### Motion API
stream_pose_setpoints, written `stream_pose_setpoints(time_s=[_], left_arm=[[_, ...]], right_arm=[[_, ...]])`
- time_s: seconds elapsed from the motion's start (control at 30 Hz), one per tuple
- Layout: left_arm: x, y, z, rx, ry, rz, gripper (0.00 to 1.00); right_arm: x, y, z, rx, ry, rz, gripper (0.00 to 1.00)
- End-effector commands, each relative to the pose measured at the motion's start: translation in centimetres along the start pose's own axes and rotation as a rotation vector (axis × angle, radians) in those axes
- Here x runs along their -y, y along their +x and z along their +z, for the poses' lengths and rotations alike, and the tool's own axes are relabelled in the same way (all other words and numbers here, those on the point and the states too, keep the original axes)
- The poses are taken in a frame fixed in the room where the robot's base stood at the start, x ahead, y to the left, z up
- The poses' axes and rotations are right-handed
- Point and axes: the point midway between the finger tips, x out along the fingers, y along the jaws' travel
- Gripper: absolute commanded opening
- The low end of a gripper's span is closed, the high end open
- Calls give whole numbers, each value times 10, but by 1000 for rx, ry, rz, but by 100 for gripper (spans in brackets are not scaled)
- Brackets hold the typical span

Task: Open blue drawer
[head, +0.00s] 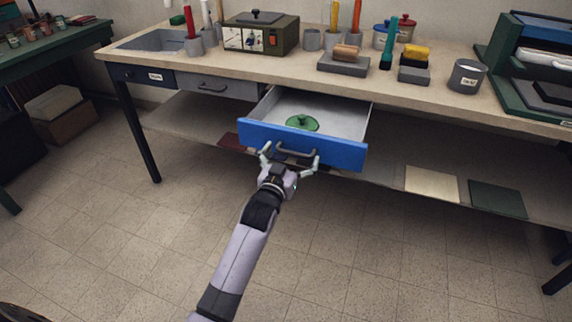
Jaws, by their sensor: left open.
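The blue drawer (338,153) is pulled well out from under the workbench in the head view. Its pale grey inside shows, with a green round object with a knob (302,122) lying in it. A dark bar handle (296,152) is on the blue front. My left gripper (289,161) is open at the handle, its two fingers spread to either side. I cannot tell whether the fingers touch the handle. My right gripper is not in view.
A closed grey drawer (218,85) and a dark blue drawer (130,73) are to the left. A lower shelf (385,172) runs beneath. The tiled floor in front is clear.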

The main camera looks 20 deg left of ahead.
Motion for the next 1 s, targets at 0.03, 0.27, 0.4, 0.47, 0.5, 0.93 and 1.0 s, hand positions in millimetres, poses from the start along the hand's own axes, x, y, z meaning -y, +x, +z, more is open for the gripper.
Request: stream_pose_setpoints(time_s=[0.03, 0.27, 0.4, 0.47, 0.5, 0.93, 1.0], left_arm=[[0, -8, 2, 2, 0, 0, 100], [1, -56, 2, 2, 1, -1, 100], [1, -84, 1, 2, 1, -1, 100], [1, -93, 0, 1, 1, -1, 100], [1, -98, 0, 0, 1, -1, 100], [1, -113, -1, -2, 1, -2, 100], [1, -113, -1, -2, 1, -2, 100]], right_arm=[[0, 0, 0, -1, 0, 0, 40], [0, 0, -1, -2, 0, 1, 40], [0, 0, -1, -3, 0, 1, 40], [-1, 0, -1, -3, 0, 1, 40], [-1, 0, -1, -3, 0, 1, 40], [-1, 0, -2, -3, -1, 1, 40], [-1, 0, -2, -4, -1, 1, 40]])
